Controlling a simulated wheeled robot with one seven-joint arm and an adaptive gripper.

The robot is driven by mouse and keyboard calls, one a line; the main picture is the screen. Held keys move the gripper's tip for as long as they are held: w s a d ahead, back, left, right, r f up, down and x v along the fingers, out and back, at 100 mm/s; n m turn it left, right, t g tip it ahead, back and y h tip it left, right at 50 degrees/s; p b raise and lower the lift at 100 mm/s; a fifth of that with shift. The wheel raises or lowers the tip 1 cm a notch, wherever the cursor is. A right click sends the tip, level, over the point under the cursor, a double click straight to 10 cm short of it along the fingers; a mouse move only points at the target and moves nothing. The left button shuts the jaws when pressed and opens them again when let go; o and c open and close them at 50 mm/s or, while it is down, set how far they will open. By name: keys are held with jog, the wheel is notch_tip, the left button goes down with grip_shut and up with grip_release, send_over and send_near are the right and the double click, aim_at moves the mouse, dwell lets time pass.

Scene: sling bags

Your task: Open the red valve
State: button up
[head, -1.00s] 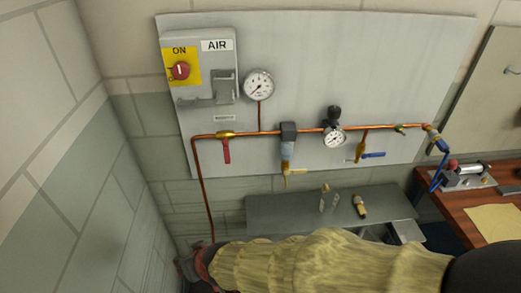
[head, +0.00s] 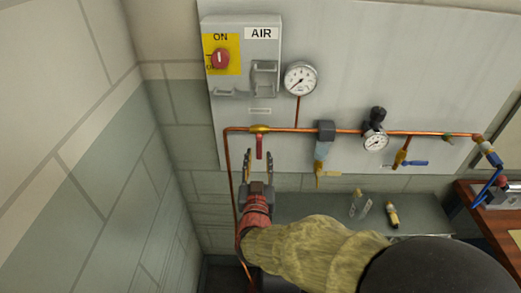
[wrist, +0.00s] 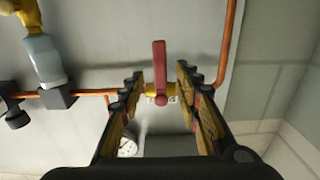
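The red valve (head: 259,146) has a red lever on a brass body, set in the copper pipe at the left of the wall panel. Its lever hangs straight down, across the level pipe. My gripper (head: 257,157) is raised just below it, with its two fingers apart on either side of the lever's lower end in the head view. In the wrist view, the red lever (wrist: 160,72) stands between and beyond the open fingers (wrist: 157,82). No contact is visible, and the fingers hold nothing.
Above are the AIR switch box (head: 242,60) with a red knob and a pressure gauge (head: 300,78). A filter (head: 323,150) and a regulator gauge (head: 375,141) sit farther right. A grey shelf (head: 415,212) is below, and a side wall (head: 120,190) stands close on the left.

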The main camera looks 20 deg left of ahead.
aim_at(259, 150)
jog(key=x, duration=0.5)
jog(key=shift+b, duration=0.4)
jog(key=c, duration=0.3)
grip_shut()
dwell(0.3)
